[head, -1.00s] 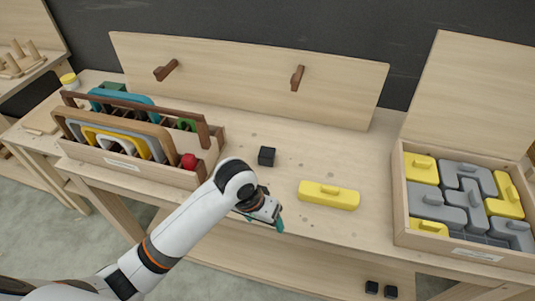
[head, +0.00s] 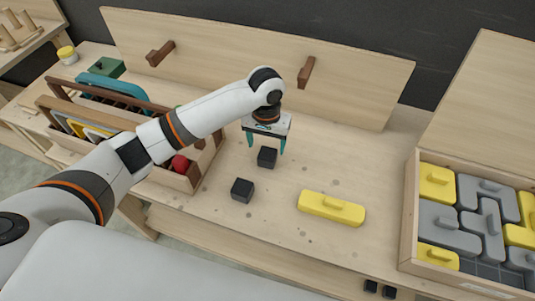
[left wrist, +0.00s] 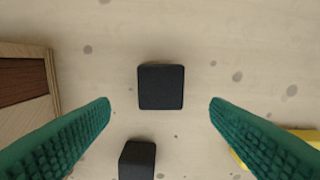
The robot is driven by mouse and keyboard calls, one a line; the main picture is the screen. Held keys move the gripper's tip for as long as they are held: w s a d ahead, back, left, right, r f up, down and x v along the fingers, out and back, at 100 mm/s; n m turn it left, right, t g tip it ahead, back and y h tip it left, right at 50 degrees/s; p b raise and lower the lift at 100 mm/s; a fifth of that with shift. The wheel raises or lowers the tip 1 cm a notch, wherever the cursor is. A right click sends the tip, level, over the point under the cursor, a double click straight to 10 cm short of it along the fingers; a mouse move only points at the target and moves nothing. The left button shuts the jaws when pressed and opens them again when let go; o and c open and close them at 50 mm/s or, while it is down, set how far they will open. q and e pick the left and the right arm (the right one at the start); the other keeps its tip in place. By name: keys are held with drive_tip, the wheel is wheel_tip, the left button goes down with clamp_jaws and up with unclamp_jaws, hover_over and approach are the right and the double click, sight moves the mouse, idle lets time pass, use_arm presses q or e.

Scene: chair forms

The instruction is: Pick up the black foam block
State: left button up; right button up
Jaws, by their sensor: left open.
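A black foam block (head: 267,158) lies on the wooden bench top. A second black block (head: 242,190) lies nearer the front edge. My left gripper (head: 265,146) points down above the farther block, open and empty. In the left wrist view that block (left wrist: 161,88) sits between the two green fingers (left wrist: 160,104), a little ahead of the tips, with a gap on both sides. The second block (left wrist: 137,160) shows lower there, near the left finger. My right gripper is not in view.
A yellow piece (head: 331,208) lies to the right on the bench. A wooden rack (head: 196,170) with coloured boards and a red ball stands left. A box (head: 408,220) of yellow and grey pieces stands right.

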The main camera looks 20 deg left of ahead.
sight(267, 153)
use_arm(q)
drive_tip(key=f, duration=0.1)
drive_tip(key=f+p, duration=0.1)
drive_tip(key=f, duration=0.1)
drive_tip(key=shift+w+f, duration=0.3)
drive_tip(key=shift+w, duration=0.1)
wheel_tip(267, 153, down, 2)
drive_tip(key=shift+f+p, duration=0.15)
drive_tip(key=shift+p, duration=0.15)
drive_tip(key=shift+f, duration=0.35)
drive_tip(key=c, duration=1)
drive_tip(key=shift+c, duration=0.2)
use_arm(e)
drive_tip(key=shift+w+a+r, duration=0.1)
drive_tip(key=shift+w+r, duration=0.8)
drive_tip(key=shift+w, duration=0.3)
